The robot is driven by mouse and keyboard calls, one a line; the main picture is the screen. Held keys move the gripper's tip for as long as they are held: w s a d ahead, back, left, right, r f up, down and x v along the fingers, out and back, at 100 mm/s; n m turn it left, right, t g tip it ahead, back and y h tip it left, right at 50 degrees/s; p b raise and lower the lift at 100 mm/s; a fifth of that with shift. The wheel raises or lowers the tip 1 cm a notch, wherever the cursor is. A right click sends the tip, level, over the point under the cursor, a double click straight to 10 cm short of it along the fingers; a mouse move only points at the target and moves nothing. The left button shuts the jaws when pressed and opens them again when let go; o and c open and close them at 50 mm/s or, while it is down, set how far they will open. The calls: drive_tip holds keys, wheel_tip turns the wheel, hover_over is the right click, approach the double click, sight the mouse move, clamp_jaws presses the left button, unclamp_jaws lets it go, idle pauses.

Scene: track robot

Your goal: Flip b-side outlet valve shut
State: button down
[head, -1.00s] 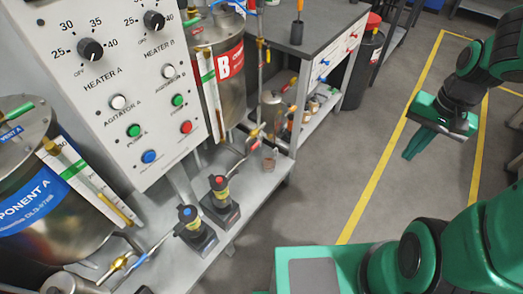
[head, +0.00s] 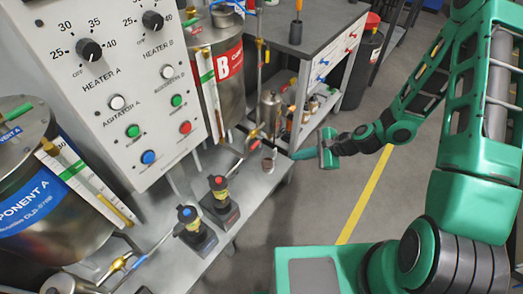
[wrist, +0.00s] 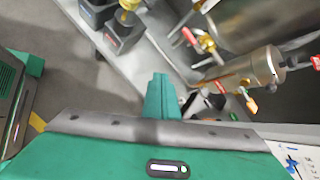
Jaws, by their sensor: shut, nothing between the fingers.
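The B tank (head: 235,95) is a steel drum with a red "B" label, standing behind the control panel in the head view. Brass fittings with a small red handle (head: 254,143) sit at its foot, and I take these for the b-side outlet valve. In the wrist view a red handle (wrist: 206,43) on a brass fitting shows right of and beyond my fingers. Whether the handle lies along or across its pipe is hard to tell. My gripper (head: 297,155) is shut and empty, at the bench's right end, apart from the handle. The green fingers (wrist: 161,95) point toward the fittings.
A small cup (head: 269,160) is on the shelf near my fingertips. Two pumps (head: 219,203) (head: 193,232) stand nearer. Open floor lies right.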

sight(256, 144)
drive_tip(key=w+a+f+m+t+y, duration=0.1)
drive_tip(key=w+a+f+m+t, duration=0.1)
drive_tip(key=a+f+m, duration=0.3)
drive_tip(key=a+m+t, duration=0.1)
drive_tip(key=m, duration=0.2)
drive_tip(key=shift+w+m, duration=0.2)
drive_tip(key=shift+m, duration=0.2)
drive_tip(key=shift+f, duration=0.15)
drive_tip(key=w+a+f, duration=0.1)
drive_tip(key=w+a, duration=0.4)
drive_tip(key=a, duration=0.2)
drive_tip(key=shift+w+a, duration=0.2)
drive_tip(key=shift+w, duration=0.15)
